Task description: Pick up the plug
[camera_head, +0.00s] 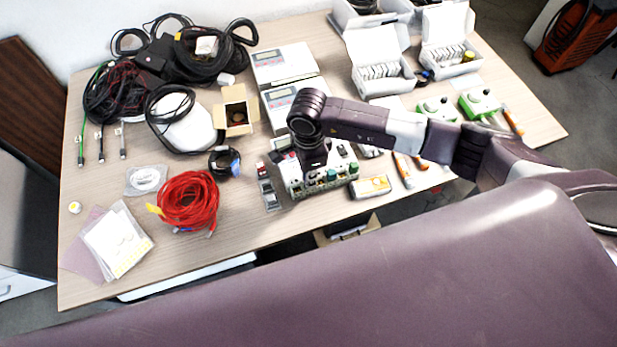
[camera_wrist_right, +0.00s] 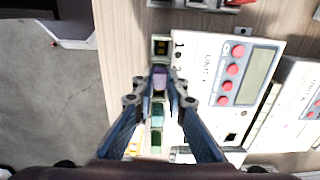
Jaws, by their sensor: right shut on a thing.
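My right gripper (camera_head: 318,170) points down at the front row of sockets of a white connector box (camera_head: 345,163) near the table's front edge. In the right wrist view, its two fingers (camera_wrist_right: 160,76) are closed around a small greyish-purple plug (camera_wrist_right: 160,83). The plug sits in line with the row of green and dark connectors (camera_wrist_right: 157,115). Whether it is still seated in the box or clear of it I cannot tell. In the head view the wrist hides the plug. My left gripper is not in view.
White instruments (camera_head: 283,64) stand behind. Bare tabletop (camera_head: 240,222) shows at the front left.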

